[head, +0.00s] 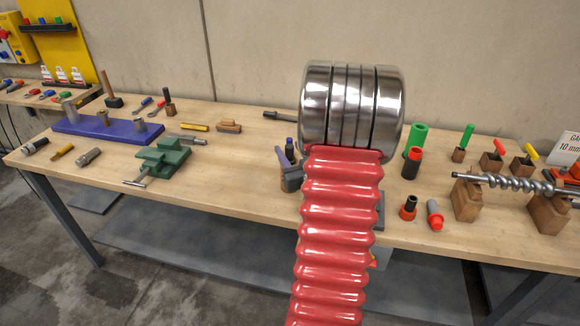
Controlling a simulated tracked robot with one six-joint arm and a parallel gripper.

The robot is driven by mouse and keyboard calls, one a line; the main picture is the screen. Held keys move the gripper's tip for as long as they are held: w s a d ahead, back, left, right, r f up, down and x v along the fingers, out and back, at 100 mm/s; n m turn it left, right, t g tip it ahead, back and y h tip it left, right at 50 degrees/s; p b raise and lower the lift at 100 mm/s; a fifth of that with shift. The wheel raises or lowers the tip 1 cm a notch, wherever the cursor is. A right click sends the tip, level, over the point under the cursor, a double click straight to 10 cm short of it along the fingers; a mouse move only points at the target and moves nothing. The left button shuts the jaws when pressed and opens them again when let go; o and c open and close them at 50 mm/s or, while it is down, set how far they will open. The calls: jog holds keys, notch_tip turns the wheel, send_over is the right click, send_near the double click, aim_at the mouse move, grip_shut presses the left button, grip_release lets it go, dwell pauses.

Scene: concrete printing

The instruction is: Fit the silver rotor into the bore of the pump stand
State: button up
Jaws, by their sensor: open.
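The silver rotor (515,183) is a helical, shiny shaft. It lies level across two wooden blocks at the right of the bench, with its plain end to the left and its right end near the frame edge. I cannot clearly pick out the pump stand or its bore. A grey plate edge (380,211) shows beside my red ribbed arm, and the arm hides what lies behind it. My gripper is not visible, and nothing of mine is seen touching the rotor.
Wooden blocks (467,201) support the rotor. A green vise (160,160) and a blue plate (108,131) lie at left. The left-middle front of the bench (235,185) is clear.

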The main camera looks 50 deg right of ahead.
jog(key=x, duration=0.4)
jog(key=shift+w+d, duration=0.1)
jog(key=shift+w, duration=0.2)
jog(key=shift+c, duration=0.6)
grip_shut()
jog(key=shift+r, duration=0.15)
dwell(0.7)
